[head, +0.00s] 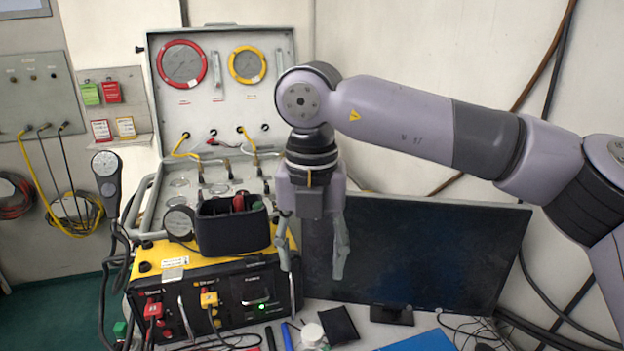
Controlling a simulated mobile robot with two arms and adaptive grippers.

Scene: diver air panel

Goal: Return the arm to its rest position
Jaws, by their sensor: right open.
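My right gripper (312,262) hangs down at the middle of the head view, with its two fingers apart and nothing between them. Its arm comes in from the right, above the monitor. The fingers are in front of the gap between the yellow and black air panel unit (215,285) and the monitor. I cannot tell whether a finger touches either one. My left gripper is not in view.
A dark monitor (430,250) stands at right on the desk. An open gauge case (220,100) stands behind the panel, with a black bin (230,228) on top of the unit. Pens, a black pouch (338,325) and cables lie in front.

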